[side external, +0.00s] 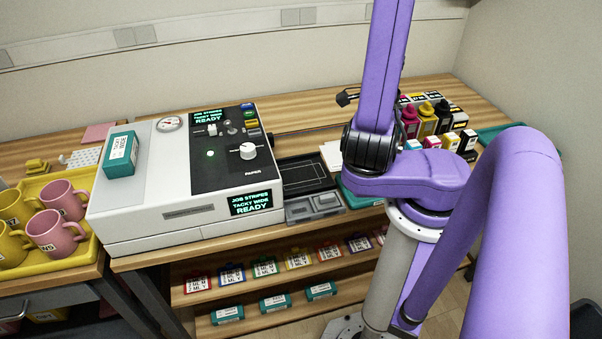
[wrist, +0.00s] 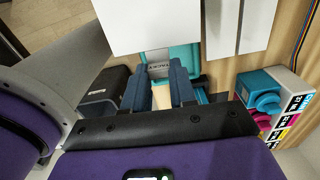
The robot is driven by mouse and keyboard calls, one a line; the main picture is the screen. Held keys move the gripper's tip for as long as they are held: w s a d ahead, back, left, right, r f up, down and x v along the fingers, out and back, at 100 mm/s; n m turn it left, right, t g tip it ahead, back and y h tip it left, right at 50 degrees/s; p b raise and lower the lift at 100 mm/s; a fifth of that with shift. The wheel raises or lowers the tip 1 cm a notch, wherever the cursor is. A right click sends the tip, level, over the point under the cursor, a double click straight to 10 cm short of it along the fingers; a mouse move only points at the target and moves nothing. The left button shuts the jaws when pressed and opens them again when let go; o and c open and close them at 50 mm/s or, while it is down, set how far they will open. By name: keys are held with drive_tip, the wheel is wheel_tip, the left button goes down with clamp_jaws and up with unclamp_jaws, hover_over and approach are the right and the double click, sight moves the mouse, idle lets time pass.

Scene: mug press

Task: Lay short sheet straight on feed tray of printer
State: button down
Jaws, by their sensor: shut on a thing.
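A short white sheet (wrist: 140,25) lies at my fingertips in the wrist view, its near edge by the jaws. My gripper (wrist: 165,70) is shut on the sheet, though the exact contact is hard to see.
More white paper (wrist: 228,28) lies to the right in the wrist view. Ink bottles and boxes (side external: 430,122) stand behind my arm on the right. A teal box (side external: 120,154) sits on the printer. A yellow tray (side external: 88,252) holds mugs at left. A grey tray (side external: 314,207) sits before the feed tray.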

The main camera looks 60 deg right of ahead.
drive_tip(key=shift+n, duration=0.3)
drive_tip(key=a, duration=0.1)
drive_tip(key=w+a, duration=0.1)
drive_tip(key=a, duration=0.1)
drive_tip(key=w+a, duration=0.1)
drive_tip(key=a, duration=0.1)
drive_tip(key=shift+a, duration=0.25)
drive_tip(key=w+d+f, duration=0.4)
drive_tip(key=w, duration=0.4)
hover_over(319, 170)
wheel_tip(319, 170, down, 6)
drive_tip(key=shift+a+r, duration=0.1)
drive_tip(key=shift+f, duration=1.55)
drive_tip(key=c, duration=0.9)
unclamp_jaws()
drive_tip(key=shift+f, duration=0.15)
